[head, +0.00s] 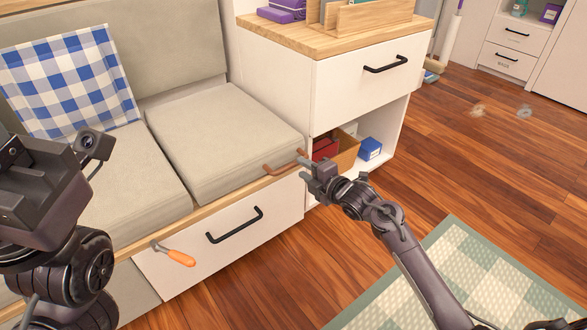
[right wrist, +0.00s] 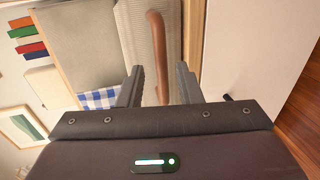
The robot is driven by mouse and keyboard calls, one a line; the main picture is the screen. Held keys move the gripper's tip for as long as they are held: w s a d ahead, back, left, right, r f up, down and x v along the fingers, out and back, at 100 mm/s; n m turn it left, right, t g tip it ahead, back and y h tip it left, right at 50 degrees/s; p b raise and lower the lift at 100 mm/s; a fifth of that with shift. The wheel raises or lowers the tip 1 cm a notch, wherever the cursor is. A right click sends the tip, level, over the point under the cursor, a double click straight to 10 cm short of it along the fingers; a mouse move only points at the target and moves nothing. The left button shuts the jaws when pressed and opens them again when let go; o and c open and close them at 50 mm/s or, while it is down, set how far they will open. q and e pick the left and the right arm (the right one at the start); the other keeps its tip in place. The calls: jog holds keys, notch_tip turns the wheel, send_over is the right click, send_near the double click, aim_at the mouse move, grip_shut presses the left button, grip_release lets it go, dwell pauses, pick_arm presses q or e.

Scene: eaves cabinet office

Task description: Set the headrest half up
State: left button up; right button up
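A day bed with beige cushions stands at the left. The part that is the headrest is not plainly marked; the right seat cushion (head: 220,135) lies flat at the end beside the cabinet. A brown curved handle (head: 283,168) sticks out at that cushion's front corner. My right gripper (head: 308,164) is just right of the handle, fingers pointing towards it. In the right wrist view the fingers (right wrist: 160,85) are apart, with the handle (right wrist: 158,50) showing between them; I cannot tell whether they touch it. My left arm fills the left edge; its fingers are not clear.
An orange-handled lever (head: 178,256) sticks out below the bed's front edge, near a drawer with a black handle (head: 235,225). A white cabinet (head: 340,88) with an open shelf stands close behind my right gripper. A checked pillow (head: 75,85) leans on the backrest. Floor (head: 470,165) is clear at right.

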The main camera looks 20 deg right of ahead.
aim_at(295, 164)
jog(key=b+x, duration=0.2)
jog(key=x, duration=0.3)
grip_shut()
